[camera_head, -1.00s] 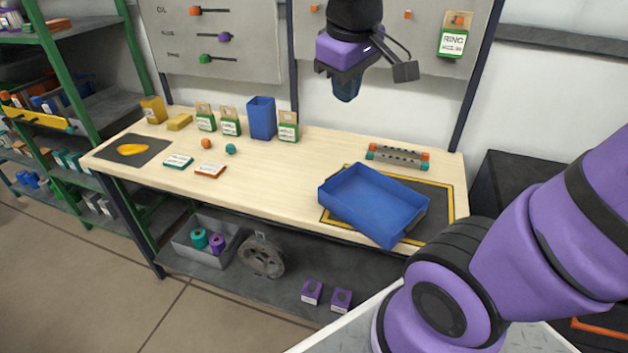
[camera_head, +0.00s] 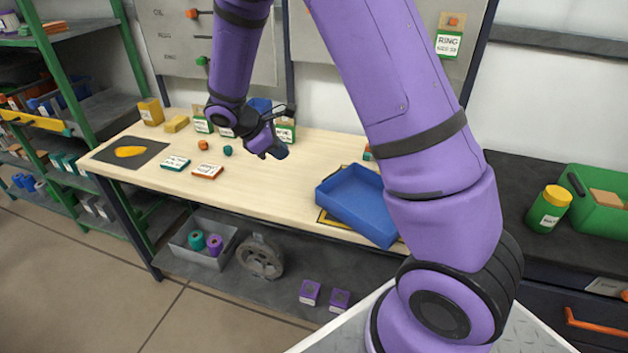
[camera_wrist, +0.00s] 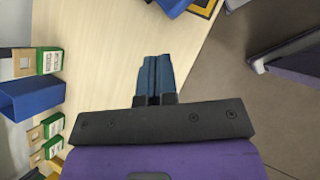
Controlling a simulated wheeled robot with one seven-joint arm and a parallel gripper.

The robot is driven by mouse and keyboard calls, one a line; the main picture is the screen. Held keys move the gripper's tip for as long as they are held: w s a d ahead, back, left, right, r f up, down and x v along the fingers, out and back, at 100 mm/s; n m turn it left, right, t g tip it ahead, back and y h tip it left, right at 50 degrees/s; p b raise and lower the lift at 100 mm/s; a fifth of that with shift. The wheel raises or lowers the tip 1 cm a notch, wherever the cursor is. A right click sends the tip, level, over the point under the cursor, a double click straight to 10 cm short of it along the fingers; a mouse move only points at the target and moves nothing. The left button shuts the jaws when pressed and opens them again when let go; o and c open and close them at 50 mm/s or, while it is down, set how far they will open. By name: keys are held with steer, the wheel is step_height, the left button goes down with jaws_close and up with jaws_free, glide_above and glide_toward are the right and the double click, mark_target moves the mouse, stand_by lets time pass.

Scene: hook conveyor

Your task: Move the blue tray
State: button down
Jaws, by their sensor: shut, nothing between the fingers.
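The blue tray (camera_head: 350,204) is a shallow, empty, open tray. It sits at the right part of the wooden table, over a dark mat with a yellow border (camera_head: 333,222). My arm hides its right end in the head view. A blue corner of what looks like the tray shows at the top of the wrist view (camera_wrist: 172,5). My gripper (camera_head: 270,153) is above the middle of the table, left of the tray and apart from it. In the wrist view its blue fingers (camera_wrist: 154,78) are shut together with nothing between them.
A tall blue bin (camera_wrist: 32,99) and green-white boxes (camera_head: 286,132) stand at the table's back. Two labelled cards (camera_head: 207,172) and small orange and teal knobs lie left of my gripper. The table between the cards and the tray is clear.

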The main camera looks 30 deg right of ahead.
steer(key=d+f, duration=0.2)
steer(key=f, duration=0.2)
steer(key=d+f+n+h, duration=0.1)
steer(key=d+f, duration=0.1)
steer(key=f, duration=0.3)
steer(key=d+f+n, duration=0.1)
steer(key=d+f, duration=0.1)
steer(key=f, duration=0.3)
steer(key=shift+w, duration=0.4)
steer(key=d, duration=0.3)
steer(key=shift+s+d+f, duration=0.1)
steer(key=shift+s+d, duration=0.05)
steer(key=shift+s, duration=0.15)
steer(key=shift+d+n, duration=0.3)
steer(key=shift+d, duration=0.25)
glide_above(338, 188)
